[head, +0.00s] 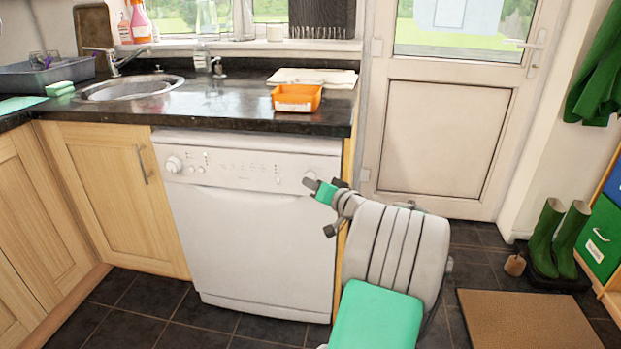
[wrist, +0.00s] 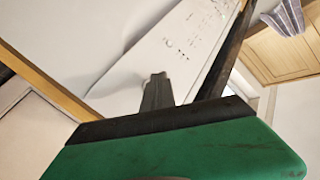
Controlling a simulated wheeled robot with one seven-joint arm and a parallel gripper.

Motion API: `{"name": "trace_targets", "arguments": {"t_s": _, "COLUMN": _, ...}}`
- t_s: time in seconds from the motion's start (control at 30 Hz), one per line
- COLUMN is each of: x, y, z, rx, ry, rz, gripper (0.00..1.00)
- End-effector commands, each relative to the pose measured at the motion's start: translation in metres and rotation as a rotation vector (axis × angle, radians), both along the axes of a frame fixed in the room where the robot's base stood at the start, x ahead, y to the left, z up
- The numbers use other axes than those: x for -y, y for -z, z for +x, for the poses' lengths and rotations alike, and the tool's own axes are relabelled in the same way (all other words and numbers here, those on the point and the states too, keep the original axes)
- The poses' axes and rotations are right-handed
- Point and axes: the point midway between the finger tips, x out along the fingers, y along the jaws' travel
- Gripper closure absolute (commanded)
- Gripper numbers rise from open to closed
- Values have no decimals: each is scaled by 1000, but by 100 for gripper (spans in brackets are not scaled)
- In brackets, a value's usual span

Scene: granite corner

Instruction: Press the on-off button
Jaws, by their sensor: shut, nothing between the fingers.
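The white dishwasher (head: 262,240) stands under the dark worktop, with a control panel (head: 230,170) along its top. The panel has a round dial (head: 173,164) at the left and small marks and buttons toward the middle. My gripper (head: 309,183) is at the panel's right end, fingers pointing left toward it. A rounded pale shape there is partly covered by the fingers; I cannot tell if it is the on-off button. In the wrist view, the shut, empty fingers (wrist: 157,85) show in front of the white panel (wrist: 190,40). Contact cannot be told.
An orange tray (head: 297,98) and a pale board (head: 313,77) lie on the worktop (head: 230,103) above. A sink (head: 130,88) is to the left. A white door (head: 445,135) is behind my arm. Green boots (head: 546,240) and a brown mat (head: 528,318) are at the right.

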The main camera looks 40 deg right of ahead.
Motion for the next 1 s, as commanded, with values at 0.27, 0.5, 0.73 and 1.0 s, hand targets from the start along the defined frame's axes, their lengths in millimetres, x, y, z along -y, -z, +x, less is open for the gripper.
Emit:
{"name": "trace_targets", "arguments": {"t_s": 0.27, "x": 7, "y": 0, "z": 6, "rx": 0, "ry": 0, "rz": -1, "gripper": 100}}
{"name": "trace_targets", "arguments": {"t_s": 0.5, "x": 7, "y": 0, "z": 6, "rx": 0, "ry": 0, "rz": 0, "gripper": 100}}
{"name": "trace_targets", "arguments": {"t_s": 0.73, "x": 9, "y": 0, "z": 7, "rx": 0, "ry": 0, "rz": 0, "gripper": 100}}
{"name": "trace_targets", "arguments": {"t_s": 1.0, "x": 9, "y": 0, "z": 7, "rx": 0, "ry": 0, "rz": 0, "gripper": 100}}
